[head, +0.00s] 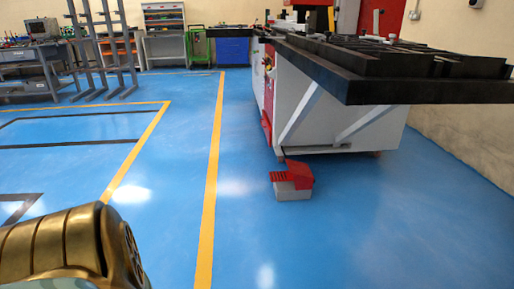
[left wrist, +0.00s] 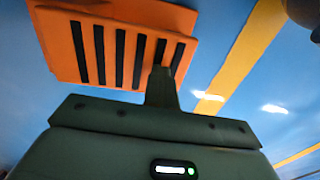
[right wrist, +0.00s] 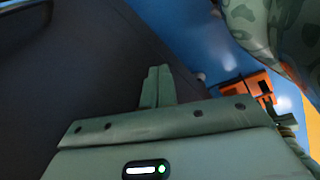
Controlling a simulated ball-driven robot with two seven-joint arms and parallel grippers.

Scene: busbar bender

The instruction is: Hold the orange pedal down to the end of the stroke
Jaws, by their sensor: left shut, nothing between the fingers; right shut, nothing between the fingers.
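The orange pedal (left wrist: 122,50), a plate with several black slots, fills the upper left of the left wrist view. My left gripper (left wrist: 162,75) is shut and empty, its tips overlapping the pedal's lower right part in that view. Whether they touch it and how far it is pressed cannot be told. An orange piece, seemingly the same pedal, shows at the right of the right wrist view (right wrist: 250,84). My right gripper (right wrist: 156,72) is shut and empty before a dark surface. Neither gripper shows in the head view.
A red pedal on a grey base (head: 292,184) stands on the blue floor before the white bender cabinet (head: 330,122), no gripper near it. A black table (head: 410,88) overhangs the cabinet. A yellow floor line (head: 212,170) runs left of it; the floor around is clear.

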